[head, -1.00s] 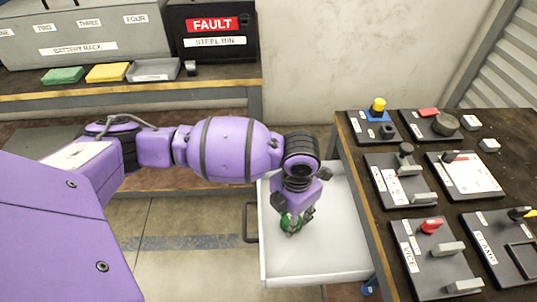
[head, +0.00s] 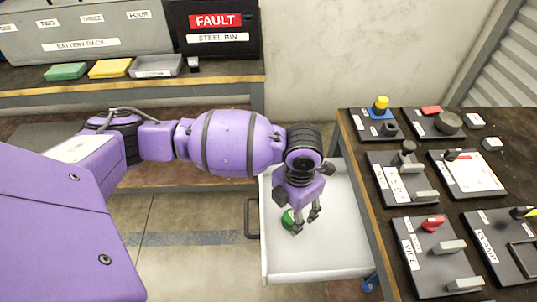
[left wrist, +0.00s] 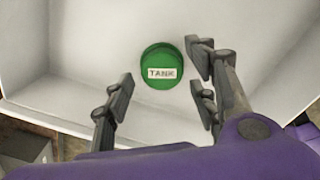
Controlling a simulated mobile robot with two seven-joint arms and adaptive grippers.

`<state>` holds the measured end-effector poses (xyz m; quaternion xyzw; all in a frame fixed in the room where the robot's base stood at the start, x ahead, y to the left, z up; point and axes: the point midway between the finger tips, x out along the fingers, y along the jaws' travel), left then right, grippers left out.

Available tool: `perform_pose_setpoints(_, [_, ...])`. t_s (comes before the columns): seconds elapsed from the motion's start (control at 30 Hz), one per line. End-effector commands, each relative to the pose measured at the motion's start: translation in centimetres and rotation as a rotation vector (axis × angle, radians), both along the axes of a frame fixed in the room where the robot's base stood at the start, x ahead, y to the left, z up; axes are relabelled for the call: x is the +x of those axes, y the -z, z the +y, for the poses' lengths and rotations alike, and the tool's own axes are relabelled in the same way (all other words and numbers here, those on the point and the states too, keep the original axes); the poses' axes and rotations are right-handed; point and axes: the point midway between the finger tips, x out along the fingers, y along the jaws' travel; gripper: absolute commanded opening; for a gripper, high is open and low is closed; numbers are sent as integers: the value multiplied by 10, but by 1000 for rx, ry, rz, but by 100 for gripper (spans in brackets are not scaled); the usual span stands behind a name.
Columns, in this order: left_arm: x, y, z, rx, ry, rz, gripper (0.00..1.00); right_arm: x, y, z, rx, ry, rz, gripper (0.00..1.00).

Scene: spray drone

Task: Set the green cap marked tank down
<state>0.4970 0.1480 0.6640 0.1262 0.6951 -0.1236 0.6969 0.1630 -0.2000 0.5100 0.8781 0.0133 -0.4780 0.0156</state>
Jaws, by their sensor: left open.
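The green cap (head: 288,219) lies on the floor of the open white drawer (head: 318,258). In the left wrist view the cap (left wrist: 161,62) shows its white label reading TANK. My left gripper (head: 302,222) is over the drawer, just beside and above the cap. In the left wrist view my left gripper (left wrist: 160,98) has its fingers spread apart, with the cap beyond the fingertips and nothing between them. The gripper's fingers hide part of the cap in the head view. My right gripper is not in view.
A dark workbench (head: 385,262) with several mounted fixtures stands right of the drawer. A shelf at the back left holds a battery rack (head: 85,30), a steel bin (head: 216,28) and green, yellow and grey trays. The drawer is otherwise bare.

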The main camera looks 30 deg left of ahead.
Motion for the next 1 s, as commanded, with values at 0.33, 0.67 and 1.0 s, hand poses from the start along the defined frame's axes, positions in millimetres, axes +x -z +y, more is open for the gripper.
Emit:
perform_pose_setpoints(0.33, [3,-79,-1,-1,1,-10,53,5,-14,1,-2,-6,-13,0])
perform_pose_setpoints(0.67, [2,-111,-2,-1,1,-6,53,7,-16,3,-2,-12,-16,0])
perform_pose_setpoints(1.0, [2,-112,-1,0,0,-4,53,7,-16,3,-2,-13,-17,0])
